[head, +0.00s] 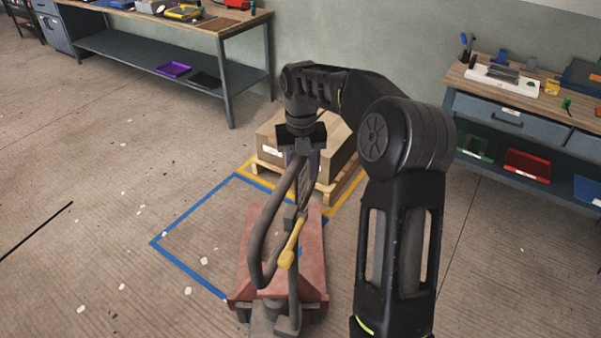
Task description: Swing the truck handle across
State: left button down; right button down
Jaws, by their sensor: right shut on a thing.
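The truck is a red pallet truck (312,262) on the floor in front of me. Its dark grey loop handle (262,225) rises from the near end toward the top. A yellow lever (291,246) sits on the handle's middle bar. My right gripper (302,156) is at the top of the handle, shut on it, pointing down. The fingertips and the grip itself are partly hidden by the gripper body. My left gripper is not in view.
A cardboard box (268,143) on a wooden pallet (345,188) stands just behind the truck. Blue floor tape (188,258) marks an area to the left, with open floor beyond. Workbenches stand at the back left (222,22) and right (455,78).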

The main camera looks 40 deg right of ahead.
jog(key=shift+w+d+r+n, duration=0.1)
jog(key=shift+w+d+n, duration=0.15)
jog(key=shift+w+n, duration=0.3)
jog(key=shift+w+d+r+n, duration=0.1)
jog(key=shift+w+d+n, duration=0.1)
jog(key=shift+w+n, duration=0.35)
jog(key=c, duration=1.1)
grip_release()
jog(key=shift+w+d+f, duration=0.1)
jog(key=shift+c, duration=0.2)
jog(key=o, duration=0.3)
jog(key=shift+w+d+f, duration=0.1)
jog(key=shift+d+f, duration=0.1)
jog(key=shift+f, duration=0.05)
jog(key=shift+o, duration=0.7)
jog(key=shift+a, duration=0.3)
jog(key=shift+r, duration=0.1)
